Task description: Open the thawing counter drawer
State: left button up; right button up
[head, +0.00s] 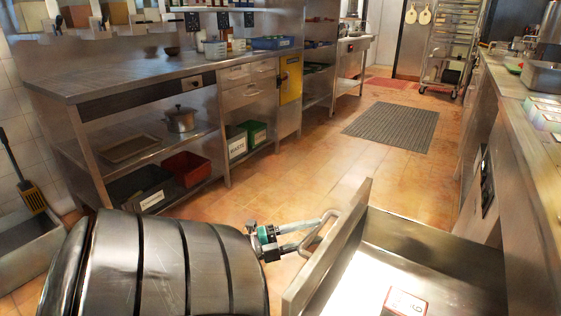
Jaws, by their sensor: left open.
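The thawing counter drawer (327,262) is pulled out from the counter at the lower right, so its inside shows. A bar handle (318,233) stands off its front panel. My left gripper (311,234) is at this handle, with its jaws open and its fingertips close to the bar. I cannot tell whether the fingers touch the bar. A small package with a red and white label (405,303) lies in the drawer, cut off by the bottom edge. My right gripper is not in view.
The counter (528,150) runs along the right side. A steel workbench (140,75) with shelves and bins stands at the left. A grey floor mat (392,128) lies on the open tiled aisle between them. A wheeled rack (450,50) stands at the back.

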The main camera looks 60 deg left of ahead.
pick_arm(q)
jog(key=v, duration=1.4)
jog(key=shift+p, duration=0.3)
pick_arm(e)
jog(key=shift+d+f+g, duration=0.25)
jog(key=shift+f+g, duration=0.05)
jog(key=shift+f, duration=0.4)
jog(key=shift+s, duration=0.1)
